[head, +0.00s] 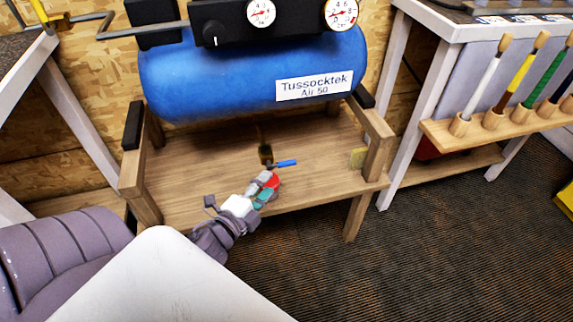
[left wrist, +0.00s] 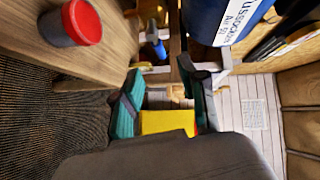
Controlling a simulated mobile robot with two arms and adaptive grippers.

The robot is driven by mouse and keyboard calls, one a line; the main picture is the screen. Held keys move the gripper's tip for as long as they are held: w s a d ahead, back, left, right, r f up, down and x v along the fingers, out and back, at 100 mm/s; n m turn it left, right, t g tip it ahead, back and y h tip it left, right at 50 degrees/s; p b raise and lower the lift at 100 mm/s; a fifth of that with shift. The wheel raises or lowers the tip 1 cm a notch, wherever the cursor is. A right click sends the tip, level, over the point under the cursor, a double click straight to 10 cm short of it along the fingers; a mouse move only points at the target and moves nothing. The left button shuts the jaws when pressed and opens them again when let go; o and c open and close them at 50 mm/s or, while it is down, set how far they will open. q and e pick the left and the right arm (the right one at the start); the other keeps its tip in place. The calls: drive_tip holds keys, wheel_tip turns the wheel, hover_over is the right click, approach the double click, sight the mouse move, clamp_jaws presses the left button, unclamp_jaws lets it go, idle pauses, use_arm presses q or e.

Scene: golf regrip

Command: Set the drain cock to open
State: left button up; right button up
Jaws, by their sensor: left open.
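The drain cock has a brass body (head: 265,153) under the blue tank (head: 245,70) and a blue lever handle (head: 287,163). In the head view the handle points right, crosswise to the body. The handle also shows in the left wrist view (left wrist: 160,49), beyond the fingers. My left gripper (head: 268,181) is open just below and in front of the cock. Its teal fingers (left wrist: 163,80) stand apart with no part of the handle between them. I cannot tell whether a finger touches the cock. My right gripper is out of view.
The wooden stand (head: 205,185) has a broad shelf under the tank and corner posts. A red-topped grey cylinder (left wrist: 80,24) shows in the wrist view.

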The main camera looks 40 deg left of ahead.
sight(284, 166)
use_arm(q)
drive_tip(key=w, duration=0.3)
drive_tip(key=w+f, duration=0.1)
drive_tip(key=w, duration=0.3)
drive_tip(key=w+b, duration=0.1)
drive_tip(key=w, duration=0.2)
drive_tip(key=shift+w+a+f, duration=0.3)
drive_tip(key=shift+w+a, duration=0.05)
clamp_jaws()
